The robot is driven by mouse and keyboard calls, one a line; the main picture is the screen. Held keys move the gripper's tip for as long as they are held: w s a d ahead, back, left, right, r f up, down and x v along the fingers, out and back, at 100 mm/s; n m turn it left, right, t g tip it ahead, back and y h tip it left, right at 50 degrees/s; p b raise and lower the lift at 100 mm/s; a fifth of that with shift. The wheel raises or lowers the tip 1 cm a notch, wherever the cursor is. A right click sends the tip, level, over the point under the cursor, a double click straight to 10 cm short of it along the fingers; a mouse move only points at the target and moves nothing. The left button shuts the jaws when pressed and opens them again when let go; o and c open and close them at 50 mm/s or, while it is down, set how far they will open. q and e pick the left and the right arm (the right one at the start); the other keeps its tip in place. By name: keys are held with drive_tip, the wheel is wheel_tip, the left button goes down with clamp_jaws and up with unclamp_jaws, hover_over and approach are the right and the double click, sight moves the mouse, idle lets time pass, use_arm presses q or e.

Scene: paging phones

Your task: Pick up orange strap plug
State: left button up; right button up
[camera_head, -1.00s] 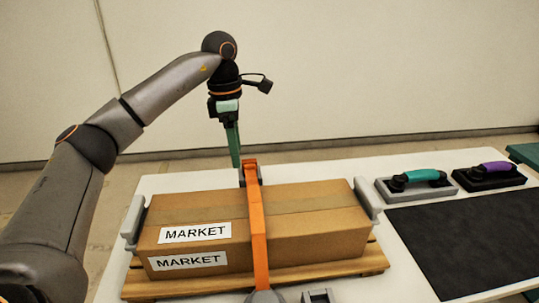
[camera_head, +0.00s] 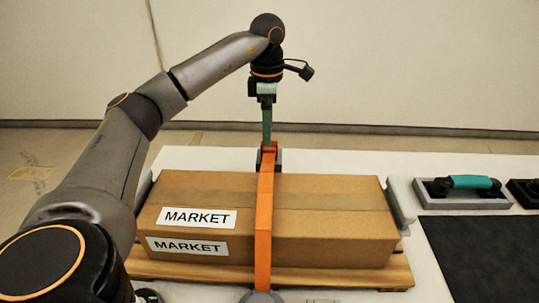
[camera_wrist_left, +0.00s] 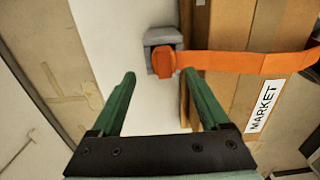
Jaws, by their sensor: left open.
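An orange strap (camera_head: 264,225) runs across the top and front of a cardboard box (camera_head: 330,205). Its orange plug end (camera_head: 269,149) is at the box's far side, by a dark grey buckle (camera_head: 257,160); in the left wrist view the plug (camera_wrist_left: 165,66) sits at the grey buckle (camera_wrist_left: 156,42). My left gripper (camera_head: 267,144) points down, with green fingers open and empty, right at the plug in the head view. In the left wrist view, the plug shows between and just beyond the fingertips (camera_wrist_left: 160,76); contact cannot be told. My right gripper is not in view.
The box lies on a wooden pallet (camera_head: 350,277) on a white table (camera_head: 440,270), with a grey bracket (camera_head: 402,205) at its right end. A teal-handled tool (camera_head: 465,190) and black mat (camera_head: 490,255) lie at right. Clear table shows behind the box.

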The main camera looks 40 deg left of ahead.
sight(273, 147)
use_arm(q)
drive_tip(key=f, duration=0.5)
drive_tip(key=shift+s+d, duration=0.1)
drive_tip(key=shift+d, duration=0.25)
clamp_jaws()
